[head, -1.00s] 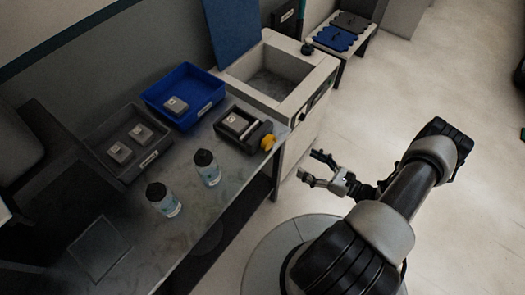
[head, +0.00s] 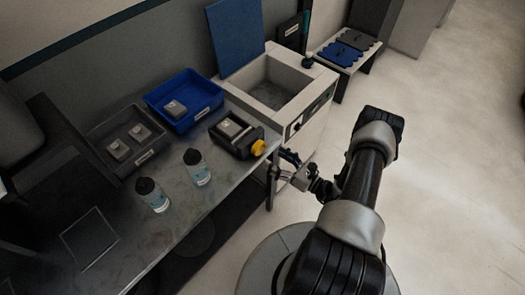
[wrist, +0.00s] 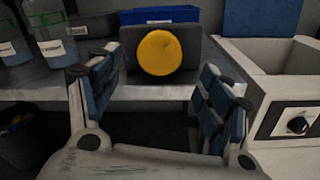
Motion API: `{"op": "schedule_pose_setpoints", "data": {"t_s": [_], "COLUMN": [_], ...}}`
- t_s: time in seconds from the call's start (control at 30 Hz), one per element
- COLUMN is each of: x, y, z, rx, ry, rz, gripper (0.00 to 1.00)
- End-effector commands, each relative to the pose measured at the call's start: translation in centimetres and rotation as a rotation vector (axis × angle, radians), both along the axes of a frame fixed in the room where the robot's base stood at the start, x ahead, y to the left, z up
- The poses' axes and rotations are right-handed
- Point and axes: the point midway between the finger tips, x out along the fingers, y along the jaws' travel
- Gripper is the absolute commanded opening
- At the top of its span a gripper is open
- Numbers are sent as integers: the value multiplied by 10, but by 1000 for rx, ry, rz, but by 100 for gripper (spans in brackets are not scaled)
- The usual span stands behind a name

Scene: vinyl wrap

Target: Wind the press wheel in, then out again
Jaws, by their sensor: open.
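The press (head: 235,133) is a small dark device with a light block in it, at the right end of the bench. Its yellow press wheel (head: 258,147) faces outward over the bench's edge. In the wrist view the wheel (wrist: 159,53) is a round yellow disc in front of the dark press body (wrist: 191,50), centred between and beyond my fingers. My gripper (wrist: 158,100) is open and empty, with a blue-padded finger on each side. In the head view my gripper (head: 286,170) is beside the bench, just below and right of the wheel, apart from it.
A white basin machine (head: 312,88) with an open lid stands right of the press. A blue tray (head: 212,101) and a grey tray (head: 101,133) hold grey blocks. Two bottles (head: 197,170) stand on the bench (head: 185,222). The floor at right is clear.

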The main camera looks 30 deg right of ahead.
Motion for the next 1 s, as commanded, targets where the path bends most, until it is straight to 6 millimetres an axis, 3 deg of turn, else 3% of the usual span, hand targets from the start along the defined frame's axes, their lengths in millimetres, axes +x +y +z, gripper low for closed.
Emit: {"op": "schedule_pose_setpoints", "data": {"t_s": [0.2, 0.4, 0.77, 1.0], "x": [39, 57, 61, 61], "y": [18, 25, 26, 26], "z": [0, 0, 0, 0], "rx": [-2, -1, -1, -1], "ry": [-2, -1, -1, -1], "rz": [5, 2, 0, 0], "gripper": [72, 72, 72, 56]}}
